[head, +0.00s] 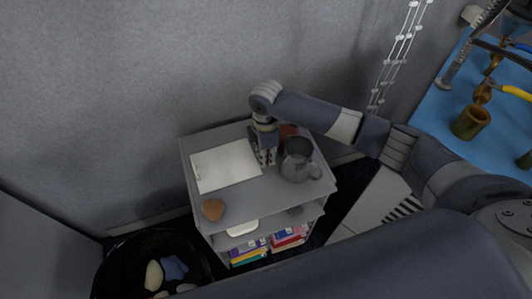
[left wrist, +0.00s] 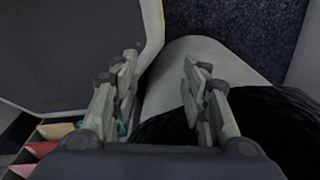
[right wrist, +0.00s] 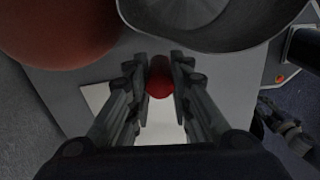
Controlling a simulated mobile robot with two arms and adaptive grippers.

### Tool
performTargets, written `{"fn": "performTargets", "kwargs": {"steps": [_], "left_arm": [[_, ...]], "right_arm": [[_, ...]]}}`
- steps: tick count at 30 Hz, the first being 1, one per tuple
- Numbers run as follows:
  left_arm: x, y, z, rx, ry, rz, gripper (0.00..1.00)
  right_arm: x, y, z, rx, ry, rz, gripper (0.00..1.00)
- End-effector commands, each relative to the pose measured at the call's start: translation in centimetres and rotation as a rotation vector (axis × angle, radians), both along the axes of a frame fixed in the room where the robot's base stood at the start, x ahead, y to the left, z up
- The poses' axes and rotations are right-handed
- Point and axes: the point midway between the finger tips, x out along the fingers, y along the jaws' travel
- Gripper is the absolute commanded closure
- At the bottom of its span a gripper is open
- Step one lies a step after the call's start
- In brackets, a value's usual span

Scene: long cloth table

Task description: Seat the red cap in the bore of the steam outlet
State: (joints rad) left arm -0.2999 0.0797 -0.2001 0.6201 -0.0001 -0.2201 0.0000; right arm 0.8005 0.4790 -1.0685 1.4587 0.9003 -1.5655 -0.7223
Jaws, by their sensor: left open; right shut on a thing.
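The red cap (right wrist: 160,80) shows in the right wrist view, between the fingertips of my right gripper (right wrist: 160,88), which is shut on it. In the head view my right gripper (head: 267,158) points down over the small grey shelf unit (head: 260,198), just left of a grey jug; the cap cannot be made out there. My left gripper (left wrist: 158,68) is open and empty in the left wrist view. It is not in the head view. I cannot identify the steam outlet or its bore in any view.
On the shelf top are a white sheet (head: 225,166), the grey jug (head: 297,160), a reddish round thing (head: 288,131) and a brown lump (head: 212,209). Books stand below. A black bin (head: 110,270) is at lower left. A blue cloth table (head: 445,100) with brass parts is at right.

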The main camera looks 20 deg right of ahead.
Motion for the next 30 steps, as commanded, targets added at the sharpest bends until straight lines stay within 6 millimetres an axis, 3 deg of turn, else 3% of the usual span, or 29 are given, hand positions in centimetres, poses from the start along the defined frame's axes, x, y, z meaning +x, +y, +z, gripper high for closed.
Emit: {"fn": "performTargets", "kwargs": {"steps": [1,5,21,30], "left_arm": [[0.0,0.0,1.3,0.0,0.0,0.0,0.58],[0.0,0.0,3.1,0.0,0.0,0.0,0.58],[0.0,0.0,11.9,0.0,0.0,0.0,0.58],[0.0,0.0,15.0,0.0,0.0,0.0,0.58]], "right_arm": [[0.0,0.0,1.2,0.0,0.0,0.0,0.95],[-0.1,0.1,2.4,0.0,0.002,0.0,0.95],[-9.5,2.9,3.3,0.0,0.005,0.002,0.95],[-13.8,4.3,3.3,0.0,0.002,0.001,0.95]]}}
